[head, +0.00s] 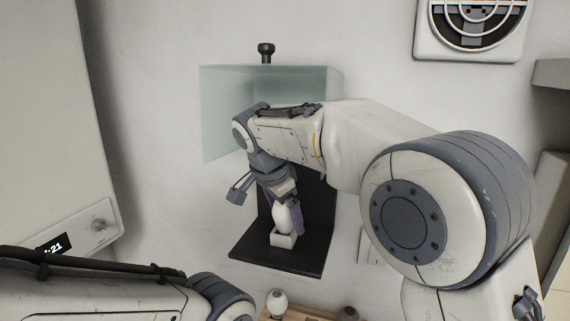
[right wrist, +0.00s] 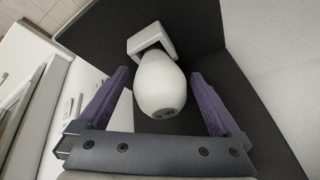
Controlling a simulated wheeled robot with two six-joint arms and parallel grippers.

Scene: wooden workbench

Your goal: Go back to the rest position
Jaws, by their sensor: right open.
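My right gripper (head: 268,203) is open at the black stand, pointing down. In the right wrist view, its two purple fingers (right wrist: 160,88) lie on either side of a white, bulb-shaped object (right wrist: 160,85), with gaps visible on both sides. The bulb (head: 283,218) sits upright in a small white holder (head: 283,240) on the black stand's base (head: 278,262). The holder also shows in the right wrist view (right wrist: 150,40). My left arm crosses the lower left of the head view; its gripper is out of the picture.
A clear glass hood (head: 222,90) with a black knob (head: 266,50) surrounds the stand's upper part, close to my right arm. A grey appliance with a display (head: 55,246) stands at left. A round-grilled unit (head: 472,25) is on the wall. Small rounded items (head: 277,300) show below.

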